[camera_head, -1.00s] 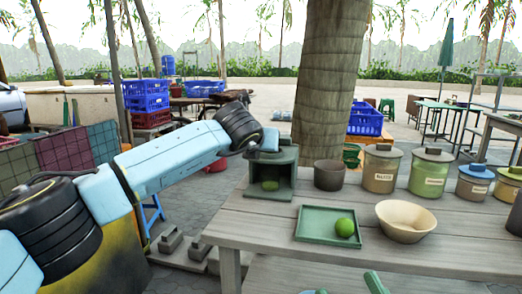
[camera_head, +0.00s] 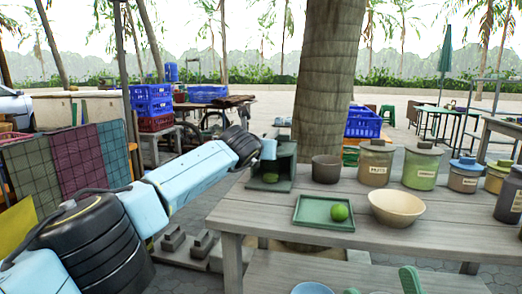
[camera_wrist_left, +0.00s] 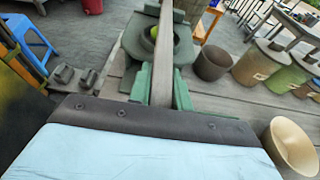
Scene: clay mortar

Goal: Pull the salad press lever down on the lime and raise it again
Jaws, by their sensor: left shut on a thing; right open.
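The dark green salad press (camera_head: 284,172) stands at the table's back left edge, with a green lime (camera_head: 270,177) low inside it. In the left wrist view the press (camera_wrist_left: 133,42) shows beyond my fingers, and the lime (camera_wrist_left: 153,32) is partly hidden by the lever. The grey-brown lever (camera_wrist_left: 163,62) runs between the green fingers of my left gripper (camera_wrist_left: 160,92), which is shut on it. In the head view my left gripper is largely hidden at the press. My right gripper (camera_head: 382,287) is open and empty at the bottom edge, its green fingers apart and partly cut off.
A green tray (camera_head: 308,222) with another lime (camera_head: 340,213) lies in front of the press. A beige bowl (camera_head: 396,208), a dark pot (camera_head: 326,169) and several lidded jars (camera_head: 421,167) stand to the right. The table's front (camera_head: 270,222) is bare.

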